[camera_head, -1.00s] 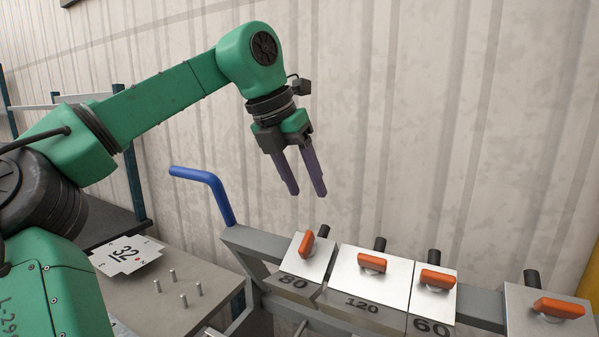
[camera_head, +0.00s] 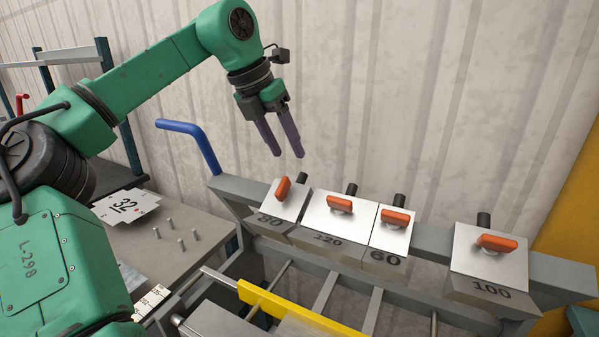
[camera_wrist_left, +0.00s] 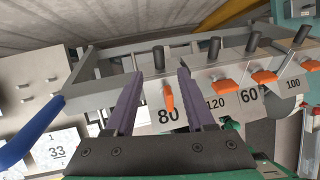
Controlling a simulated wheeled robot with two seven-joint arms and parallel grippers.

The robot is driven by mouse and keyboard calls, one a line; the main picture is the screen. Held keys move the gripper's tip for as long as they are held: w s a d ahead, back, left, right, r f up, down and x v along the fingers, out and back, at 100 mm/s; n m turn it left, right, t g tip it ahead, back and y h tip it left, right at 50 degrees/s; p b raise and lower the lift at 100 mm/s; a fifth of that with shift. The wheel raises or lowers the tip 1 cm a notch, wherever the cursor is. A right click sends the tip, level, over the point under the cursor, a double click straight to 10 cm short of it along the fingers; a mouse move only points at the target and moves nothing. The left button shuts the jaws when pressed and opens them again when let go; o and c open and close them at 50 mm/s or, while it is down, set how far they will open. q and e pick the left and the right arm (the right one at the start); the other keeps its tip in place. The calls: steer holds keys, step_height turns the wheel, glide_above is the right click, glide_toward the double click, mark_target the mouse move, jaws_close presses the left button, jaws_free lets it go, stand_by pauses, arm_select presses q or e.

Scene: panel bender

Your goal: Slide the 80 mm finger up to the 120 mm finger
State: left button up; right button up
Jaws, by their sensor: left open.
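The 80 mm finger (camera_head: 287,196) is a grey block with a bright top plate, at the left end of the row on the rail. Its orange lever (camera_head: 282,188) is turned lengthwise, unlike the crosswise levers of the others. The 120 mm finger (camera_head: 322,215) stands just right of it, with what looks like a narrow gap between. My left gripper (camera_head: 288,156) is open and empty, its two purple jaws pointing down above the 80 mm finger. In the left wrist view the 80 mm finger's orange lever (camera_wrist_left: 169,97) shows between the jaws. My right gripper is not in view.
The 60 mm finger (camera_head: 390,238) is close right of the 120; the 100 mm finger (camera_head: 485,265) stands farther right along the grey rail (camera_head: 425,240). A blue bent handle (camera_head: 190,130) rises at the rail's left end. A bench with pegs (camera_head: 168,234) and a yellow bar (camera_head: 290,312) are nearer.

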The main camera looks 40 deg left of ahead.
mark_target(300, 177)
arm_select(q)
steer(key=x, duration=0.2)
steer(key=a+x, duration=0.1)
steer(key=x, duration=0.2)
steer(key=shift+a, duration=0.1)
steer(key=shift+w+d+f+p, duration=0.2)
steer(key=shift+w+d+f, duration=0.15)
steer(key=shift+f, duration=0.2)
steer(key=shift+w+d+f+p, duration=0.15)
steer(key=shift+w+d+f, duration=0.2)
steer(key=shift+f, duration=0.2)
steer(key=shift+d+f, duration=0.25)
steer(key=shift+a+f, duration=0.1)
steer(key=shift+a, duration=0.15)
steer(key=shift+a+f, duration=0.1)
steer(key=shift+a, duration=0.05)
steer(key=shift+c, duration=0.2)
jaws_close()
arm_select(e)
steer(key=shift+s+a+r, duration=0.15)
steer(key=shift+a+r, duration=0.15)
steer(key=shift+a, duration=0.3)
